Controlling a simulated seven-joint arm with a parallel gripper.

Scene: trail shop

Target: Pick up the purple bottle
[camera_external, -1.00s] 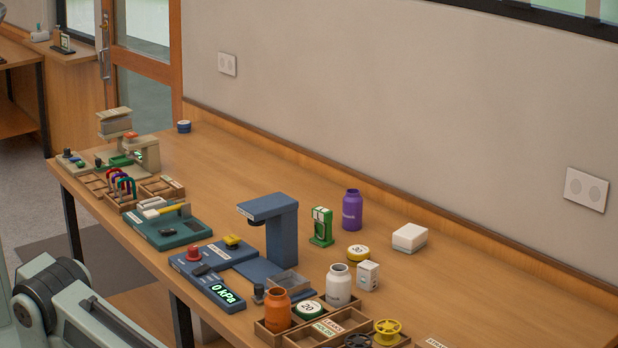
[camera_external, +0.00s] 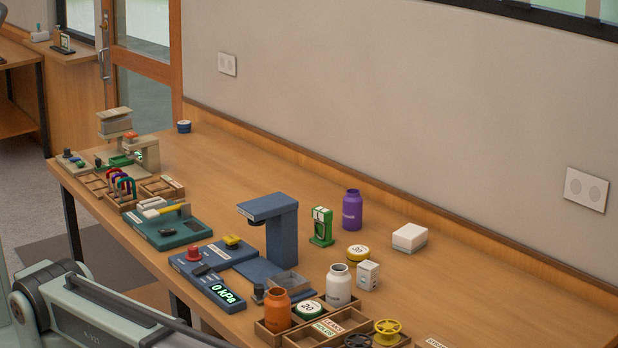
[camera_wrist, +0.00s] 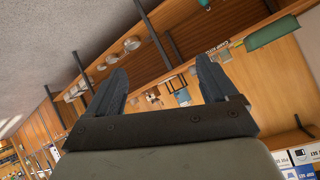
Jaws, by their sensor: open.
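The purple bottle (camera_external: 352,211) stands upright towards the back of the bench, right of a small green device. Its neck is open at the top. My gripper (camera_wrist: 160,84) shows only in the wrist view, with its two dark fingers wide apart and nothing between them. The purple bottle cannot be made out in the wrist view, which looks out over the room. In the external view my arm shows at the lower left, in front of the bench, and my gripper is out of the picture.
White (camera_external: 338,284) and orange (camera_external: 277,309) bottles stand in front. Bench behind the blue stand is clear.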

